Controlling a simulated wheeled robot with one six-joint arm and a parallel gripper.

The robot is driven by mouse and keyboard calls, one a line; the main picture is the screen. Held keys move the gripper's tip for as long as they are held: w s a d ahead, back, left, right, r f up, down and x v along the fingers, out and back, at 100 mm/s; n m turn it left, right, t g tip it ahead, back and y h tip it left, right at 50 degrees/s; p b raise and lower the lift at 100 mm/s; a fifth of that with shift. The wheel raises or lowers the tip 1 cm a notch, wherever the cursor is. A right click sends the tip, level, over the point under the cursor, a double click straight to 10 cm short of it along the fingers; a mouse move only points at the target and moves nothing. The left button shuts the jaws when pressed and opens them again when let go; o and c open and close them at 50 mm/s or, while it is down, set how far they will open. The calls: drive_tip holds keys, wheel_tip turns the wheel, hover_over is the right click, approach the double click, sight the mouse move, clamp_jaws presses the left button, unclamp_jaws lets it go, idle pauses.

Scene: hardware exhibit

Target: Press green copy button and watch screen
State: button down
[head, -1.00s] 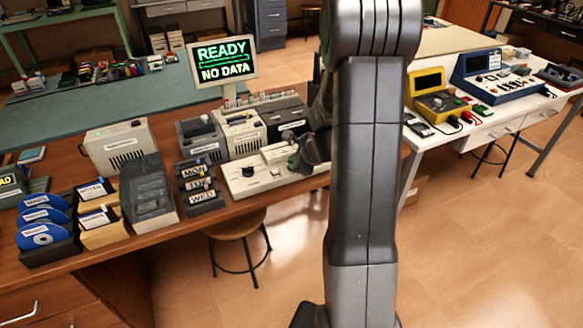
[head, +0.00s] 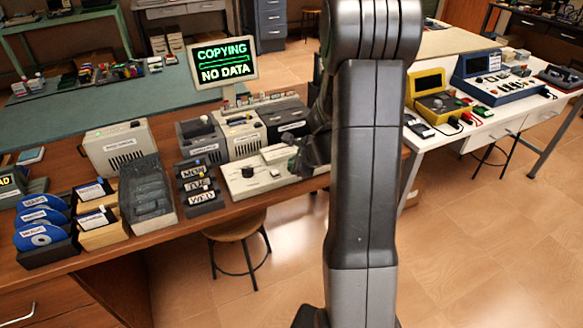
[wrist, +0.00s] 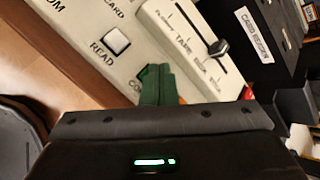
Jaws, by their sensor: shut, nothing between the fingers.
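The screen (head: 223,62) stands at the back of the brown desk and reads "COPYING" over "NO DATA" in green. The pale control panel (head: 238,187) lies on the desk in front of it. In the wrist view the green copy button (wrist: 142,76) shows only in part beside its label, which starts with "CO". My gripper (wrist: 160,72) is shut and empty, with its dark green fingertips at the button and covering much of it. I cannot tell whether they touch it. In the head view my gripper (head: 300,158) is over the panel's right part, partly hidden by my arm.
A white READ button (wrist: 117,41) and a slider (wrist: 217,47) are close to my fingers. MON, TUE and WED blocks (head: 198,186) stand left of the panel. A stool (head: 235,225) is below the desk edge.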

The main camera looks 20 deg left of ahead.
idle(0.4)
drive_tip(key=shift+r+p, duration=0.7)
drive_tip(key=shift+r, duration=0.05)
wheel_tip(320, 180, up, 5)
drive_tip(key=p, duration=0.4)
drive_tip(key=shift+d+f, duration=0.1)
idle(0.7)
